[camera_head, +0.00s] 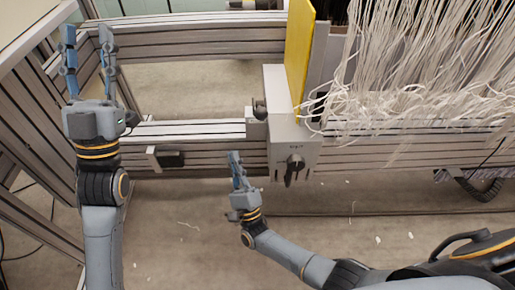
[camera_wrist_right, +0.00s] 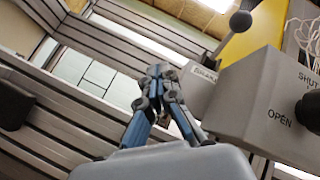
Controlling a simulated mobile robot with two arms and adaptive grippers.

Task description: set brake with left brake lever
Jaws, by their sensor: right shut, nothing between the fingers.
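The brake lever shows in the head view as a dark knob (camera_head: 259,108) on a small grey block at the left side of a grey control box (camera_head: 290,135). In the right wrist view its round grey knob (camera_wrist_right: 240,21) stands up above a block with a partly hidden label. My right gripper (camera_head: 234,156) is shut and empty, below and left of the lever, apart from it. Its closed fingers show in the right wrist view (camera_wrist_right: 158,72), left of the lever block. My left gripper (camera_head: 88,32) is open and empty at the upper left, over the frame rails.
A black knob (camera_head: 294,168) sits on the box front, near "OPEN" lettering in the wrist view. A yellow panel (camera_head: 300,50) rises behind the box. White threads (camera_head: 410,70) hang at the right. A small black box (camera_head: 170,158) is on the lower rail.

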